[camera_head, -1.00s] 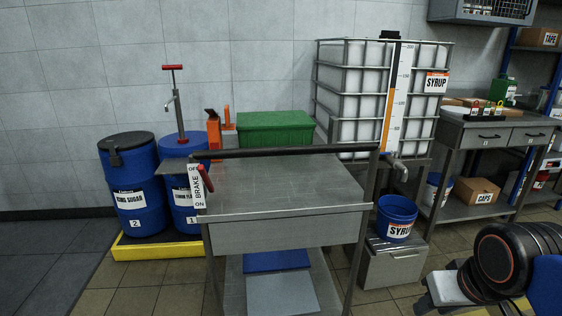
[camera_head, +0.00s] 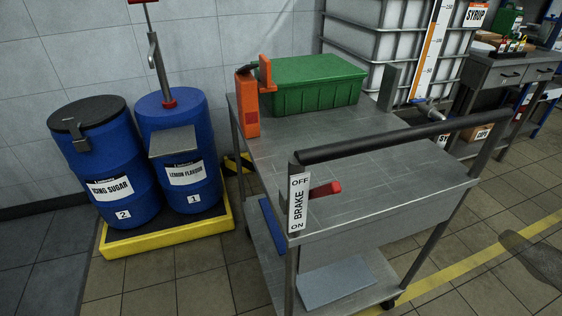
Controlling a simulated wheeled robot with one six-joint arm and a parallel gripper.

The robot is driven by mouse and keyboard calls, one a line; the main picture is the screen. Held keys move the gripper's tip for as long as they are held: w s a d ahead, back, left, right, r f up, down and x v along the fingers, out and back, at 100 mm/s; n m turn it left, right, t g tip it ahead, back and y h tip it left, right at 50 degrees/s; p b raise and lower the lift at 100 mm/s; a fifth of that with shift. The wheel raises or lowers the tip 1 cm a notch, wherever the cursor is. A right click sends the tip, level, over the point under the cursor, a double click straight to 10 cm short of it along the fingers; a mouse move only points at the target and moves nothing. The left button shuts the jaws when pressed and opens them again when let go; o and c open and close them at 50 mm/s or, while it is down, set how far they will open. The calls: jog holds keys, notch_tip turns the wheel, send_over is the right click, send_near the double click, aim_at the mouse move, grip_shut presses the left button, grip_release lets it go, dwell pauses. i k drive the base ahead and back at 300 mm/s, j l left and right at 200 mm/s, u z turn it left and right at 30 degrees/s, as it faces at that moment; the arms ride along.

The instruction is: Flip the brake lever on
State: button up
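The brake lever (camera_head: 326,189) has a red grip and sits on the left post of the grey cart (camera_head: 365,205), just below the black push bar (camera_head: 400,139). A white brake label (camera_head: 298,203) beside it reads OFF at the top and ON at the bottom. The red grip points right and slightly up, level with the upper half of the label, nearer OFF than ON. Its pivot is mostly hidden behind the label. My gripper is not in view.
A green box (camera_head: 305,84) and an orange holder (camera_head: 247,104) stand on the cart's far end. Blue drums (camera_head: 104,166) stand on a yellow-edged pallet (camera_head: 165,236) at left. Tiled floor is open in front and right. A dark patch lies at the right edge.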

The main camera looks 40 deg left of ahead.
aim_at(333, 187)
jog(key=j, duration=0.55)
jog(key=k+j, duration=0.15)
jog(key=j, duration=0.35)
jog(key=j+z, duration=0.1)
jog(key=j, duration=0.45)
jog(key=k+j, duration=0.15)
jog(key=j, duration=0.35)
jog(key=k+j+u, duration=0.1)
jog(key=k+j, duration=0.85)
jog(key=k, duration=0.1)
